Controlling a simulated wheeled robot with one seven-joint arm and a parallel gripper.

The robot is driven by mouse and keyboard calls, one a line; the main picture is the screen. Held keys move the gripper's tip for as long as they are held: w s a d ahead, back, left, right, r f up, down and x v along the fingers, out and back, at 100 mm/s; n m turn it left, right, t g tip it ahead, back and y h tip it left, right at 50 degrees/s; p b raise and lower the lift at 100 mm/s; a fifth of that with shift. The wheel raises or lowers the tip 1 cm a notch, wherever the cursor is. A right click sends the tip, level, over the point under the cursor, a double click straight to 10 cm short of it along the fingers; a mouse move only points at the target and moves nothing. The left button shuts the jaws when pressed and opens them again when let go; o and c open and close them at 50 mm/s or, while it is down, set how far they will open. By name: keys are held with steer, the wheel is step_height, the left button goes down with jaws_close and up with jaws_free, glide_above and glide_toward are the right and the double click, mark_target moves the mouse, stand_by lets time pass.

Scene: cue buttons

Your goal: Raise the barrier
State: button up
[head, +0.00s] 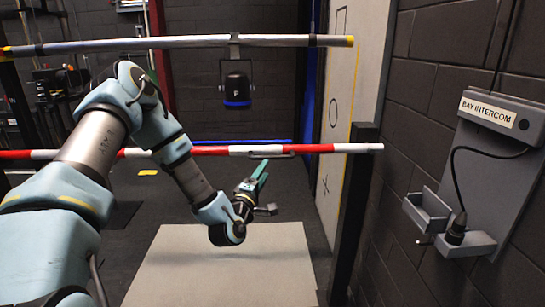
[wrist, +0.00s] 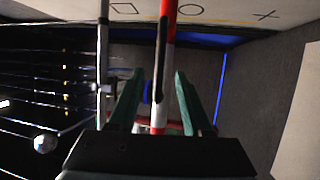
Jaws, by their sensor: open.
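The barrier is a red and white striped bar (head: 215,150) running level across the way, with a dark handle (head: 272,155) on its near side. My gripper (head: 261,178) is open and empty, just below and in front of the handle, with its green fingers pointing up toward it. In the wrist view, the striped bar (wrist: 169,50) and the dark handle (wrist: 160,72) run between my open fingers (wrist: 158,76). I see no contact between fingers and handle.
A silver rail (head: 180,43) with yellow ends crosses above the barrier. A black unit marked F (head: 237,88) hangs from it. An intercom panel (head: 490,160) labelled BAY INTERCOM is on the right wall. A pale mat (head: 220,270) lies on the floor below my gripper.

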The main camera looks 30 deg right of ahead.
mark_target(272, 157)
steer(key=p+x, duration=0.2)
steer(key=x, duration=0.6)
steer(key=shift+w+d+p, duration=0.1)
steer(key=shift+w+p, duration=0.1)
steer(key=shift+p, duration=0.1)
steer(key=shift+c, duration=0.4)
jaws_close()
stand_by(0.6)
